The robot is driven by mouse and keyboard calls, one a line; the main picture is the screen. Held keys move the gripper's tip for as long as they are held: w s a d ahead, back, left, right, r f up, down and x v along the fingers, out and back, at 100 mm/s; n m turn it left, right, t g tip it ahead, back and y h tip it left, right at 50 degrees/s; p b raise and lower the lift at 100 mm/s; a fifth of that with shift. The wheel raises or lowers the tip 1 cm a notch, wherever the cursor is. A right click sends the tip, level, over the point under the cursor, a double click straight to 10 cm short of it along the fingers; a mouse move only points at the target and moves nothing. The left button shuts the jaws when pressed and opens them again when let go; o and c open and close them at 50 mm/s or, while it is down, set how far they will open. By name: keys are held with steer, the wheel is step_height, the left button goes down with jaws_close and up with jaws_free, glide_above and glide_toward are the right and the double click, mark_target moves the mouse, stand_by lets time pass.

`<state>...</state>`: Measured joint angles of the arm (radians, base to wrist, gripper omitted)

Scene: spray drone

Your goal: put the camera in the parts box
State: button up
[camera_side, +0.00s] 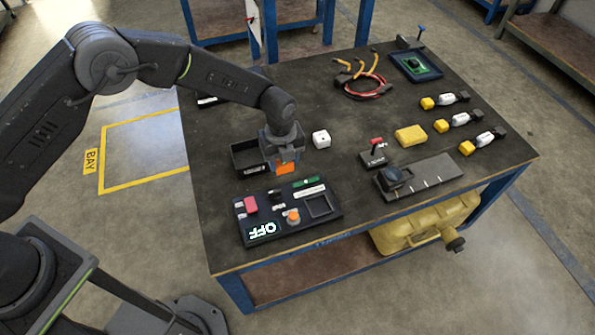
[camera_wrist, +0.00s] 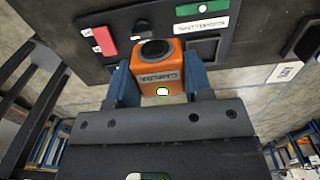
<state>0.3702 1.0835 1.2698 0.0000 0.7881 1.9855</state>
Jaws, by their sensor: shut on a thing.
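The camera is an orange block with a dark round lens (camera_wrist: 156,62), held between the two blue fingers of my gripper in the wrist view. In the side view the camera (camera_side: 286,168) hangs below my gripper (camera_side: 285,158), which is shut on it. The parts box looks to be the open black tray (camera_side: 239,158), just left of my gripper and partly hidden by it. The camera appears to be beside the box, above the table; its exact height is hard to tell. The box does not show clearly in the wrist view.
A black panel (camera_side: 262,212) with an OFF display, a red block (camera_side: 251,204), a green piece (camera_side: 305,182) and an empty square recess lies in front. A white cube (camera_side: 321,139), red-handled switch (camera_side: 376,146) and yellow sponge (camera_side: 410,135) stand to the right.

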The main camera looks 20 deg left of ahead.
steer(key=w+a+n, duration=0.1)
steer(key=a+n, duration=0.8)
steer(key=a, duration=1.6)
glide_above(251, 160)
step_height(251, 160, down, 6)
steer(key=shift+a+f, duration=0.15)
steer(key=shift+f, duration=2.1)
steer(key=shift+f, duration=0.15)
steer(key=o, duration=0.7)
steer(key=shift+c, duration=0.2)
step_height(251, 160, up, 12)
steer(key=shift+r, duration=0.2)
